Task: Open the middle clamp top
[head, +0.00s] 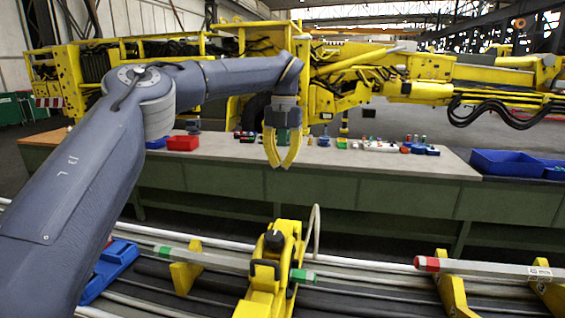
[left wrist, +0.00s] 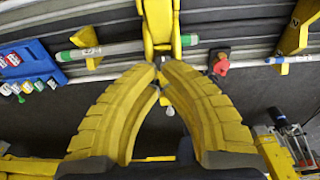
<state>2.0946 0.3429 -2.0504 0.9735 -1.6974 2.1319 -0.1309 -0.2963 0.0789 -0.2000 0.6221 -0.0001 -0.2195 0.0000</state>
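The middle clamp (head: 262,288) is yellow with a dark part at its top and stands on the front rail. A grey rod with green ends (head: 225,261) passes through it. A thin pale curved bar (head: 316,232) rises at its right side. I cannot tell for sure whether the clamp top is open. In the left wrist view the clamp (left wrist: 158,22) lies beyond the fingertips. My left gripper (head: 281,166) has curved yellow fingers with tips close together, empty, apart from and above the clamp. It also fills the left wrist view (left wrist: 160,67). My right gripper is out of view.
Yellow supports (head: 186,268) stand left and right on the rail. A red-ended rod (head: 485,267) lies at right. A blue tray (head: 108,266) sits at left. The workbench behind holds small parts, a red bin (head: 183,143) and a blue bin (head: 505,163).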

